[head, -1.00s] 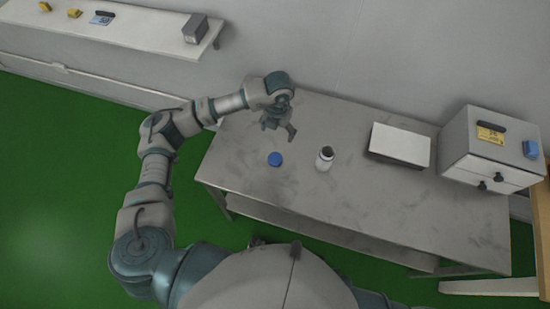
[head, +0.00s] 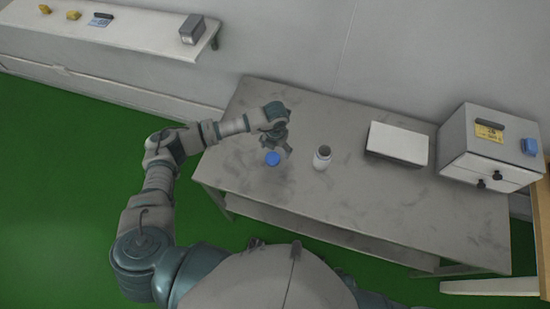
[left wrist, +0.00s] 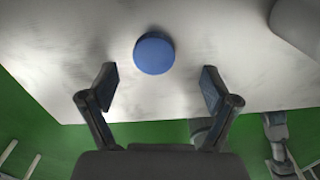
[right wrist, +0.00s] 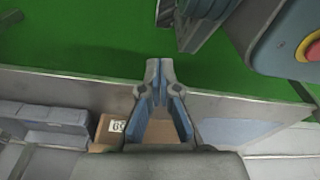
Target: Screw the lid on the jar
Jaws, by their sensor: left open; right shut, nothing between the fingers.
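A round blue lid (head: 272,159) lies on the grey table. It also shows in the left wrist view (left wrist: 154,53), just beyond and between my open fingers. A white jar (head: 322,158) with a dark top stands upright on the table to the right of the lid. A pale rounded thing at the top right of the left wrist view may be the jar. My left gripper (head: 276,147) is open and empty, just above and behind the lid; it also shows in the left wrist view (left wrist: 158,85). My right gripper (right wrist: 159,75) is shut and empty, away from lid and jar.
A white box (head: 398,142) lies on the table right of the jar. A drawer cabinet (head: 490,150) stands at the table's right end. A wall shelf (head: 130,28) holds small items. In the right wrist view, a cardboard box (right wrist: 110,130) and grey bins (right wrist: 50,125) show. The table front is clear.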

